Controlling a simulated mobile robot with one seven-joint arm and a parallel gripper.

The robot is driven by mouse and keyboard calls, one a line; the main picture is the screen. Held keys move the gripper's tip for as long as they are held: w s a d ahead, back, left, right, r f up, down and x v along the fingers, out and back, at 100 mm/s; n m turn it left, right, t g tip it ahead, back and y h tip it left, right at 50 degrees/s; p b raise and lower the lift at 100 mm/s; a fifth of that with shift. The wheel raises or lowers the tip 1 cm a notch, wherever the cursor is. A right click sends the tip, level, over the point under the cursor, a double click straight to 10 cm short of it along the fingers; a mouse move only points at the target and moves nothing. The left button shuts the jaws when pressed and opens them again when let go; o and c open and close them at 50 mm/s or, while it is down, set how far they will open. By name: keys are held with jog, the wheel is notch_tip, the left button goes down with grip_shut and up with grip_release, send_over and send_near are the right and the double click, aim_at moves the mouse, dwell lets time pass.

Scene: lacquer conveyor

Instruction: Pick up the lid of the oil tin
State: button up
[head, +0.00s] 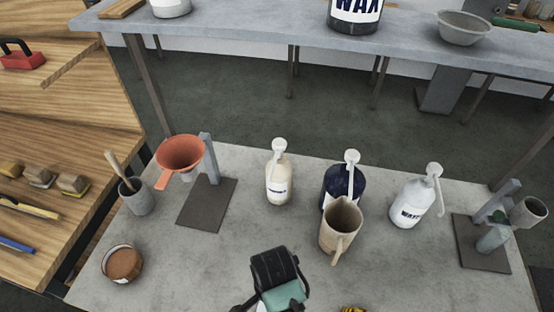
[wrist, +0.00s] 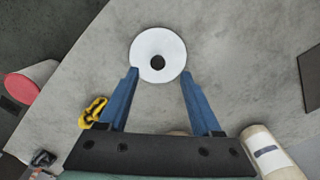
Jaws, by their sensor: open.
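A round white disc with a dark centre (wrist: 172,42), which looks like the lid, lies flat on the grey table in the wrist view. I cannot tell the dark centre's shape, a knob or a hole. My gripper (wrist: 159,73) is open, its two blue fingers pointing at the near half of the disc, one tip at each side. The gap between tips and disc cannot be judged. In the head view my arm end is at the bottom centre, and the disc and fingertips are not visible. No tin marked as oil can be made out.
On the grey table (head: 225,265) stand a tan jug (head: 341,228), cream (head: 278,184), dark (head: 345,181) and white (head: 409,203) pump bottles, and an orange funnel (head: 180,154) on a stand. A yellow object (wrist: 93,112) lies left of my fingers. Bare table surrounds the disc.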

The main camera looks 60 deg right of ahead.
jog(key=shift+s+d+f+p, duration=0.15)
jog(key=shift+f+p, duration=0.15)
jog(key=shift+f, duration=1.2)
jog(key=shift+s+f+p, duration=0.15)
jog(key=shift+f+p, duration=0.15)
jog(key=shift+f, duration=1.15)
grip_shut()
